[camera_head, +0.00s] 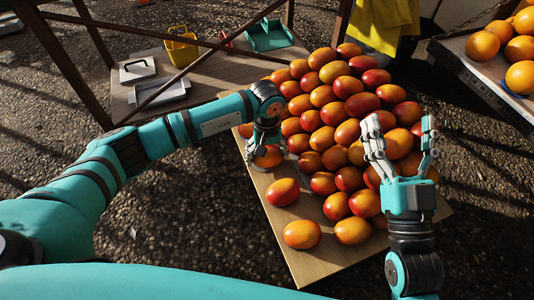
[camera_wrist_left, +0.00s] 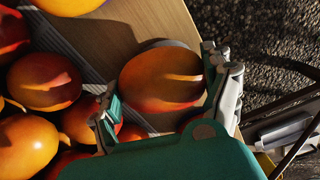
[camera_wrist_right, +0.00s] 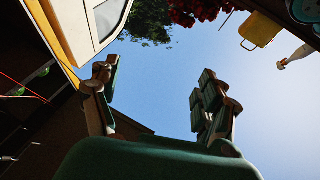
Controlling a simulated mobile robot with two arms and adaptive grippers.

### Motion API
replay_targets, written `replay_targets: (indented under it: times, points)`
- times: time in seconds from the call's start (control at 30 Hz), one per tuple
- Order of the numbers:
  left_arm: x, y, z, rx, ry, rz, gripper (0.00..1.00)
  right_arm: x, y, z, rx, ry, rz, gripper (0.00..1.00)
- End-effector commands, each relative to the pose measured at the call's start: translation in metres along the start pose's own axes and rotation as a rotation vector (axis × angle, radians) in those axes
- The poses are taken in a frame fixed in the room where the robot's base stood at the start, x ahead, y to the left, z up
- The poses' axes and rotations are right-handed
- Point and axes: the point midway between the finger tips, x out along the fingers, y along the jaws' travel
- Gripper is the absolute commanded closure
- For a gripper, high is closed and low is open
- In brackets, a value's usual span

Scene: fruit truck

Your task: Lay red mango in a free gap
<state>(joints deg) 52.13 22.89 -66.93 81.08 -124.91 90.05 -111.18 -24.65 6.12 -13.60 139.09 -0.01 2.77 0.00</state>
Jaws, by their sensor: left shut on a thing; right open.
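A red-orange mango (camera_head: 268,158) is in my left gripper (camera_head: 264,141) at the left edge of the mango display. In the left wrist view the mango (camera_wrist_left: 160,78) sits between the fingers (camera_wrist_left: 168,88), over bare wood. Many red and orange mangoes (camera_head: 340,110) cover the wooden board (camera_head: 305,263) in rows, with bare gaps along its left and front parts. Single mangoes lie near the gaps, one (camera_head: 283,192) at the left and one (camera_head: 301,234) in front. My right gripper (camera_head: 402,128) is open, fingers upward, in front of the pile's right side; its wrist view shows it empty (camera_wrist_right: 160,85).
A crate of oranges (camera_head: 490,55) stands at the upper right. A low wooden platform holds a yellow basket (camera_head: 182,49), a teal tray (camera_head: 268,36) and a grey tray (camera_head: 160,91). Dark metal bars cross the upper left. Pebbled ground surrounds the board.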

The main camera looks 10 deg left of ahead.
Motion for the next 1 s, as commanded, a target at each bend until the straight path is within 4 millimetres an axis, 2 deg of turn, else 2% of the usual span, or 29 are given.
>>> replay_targets:
  times: [1.0]
  points:
    - [0.003, 0.0, 0.0, 0.0, 0.001, 0.001, 0.35, 0.0, -0.002, -0.012, 0.004, 0.07, -0.004, 0.21]
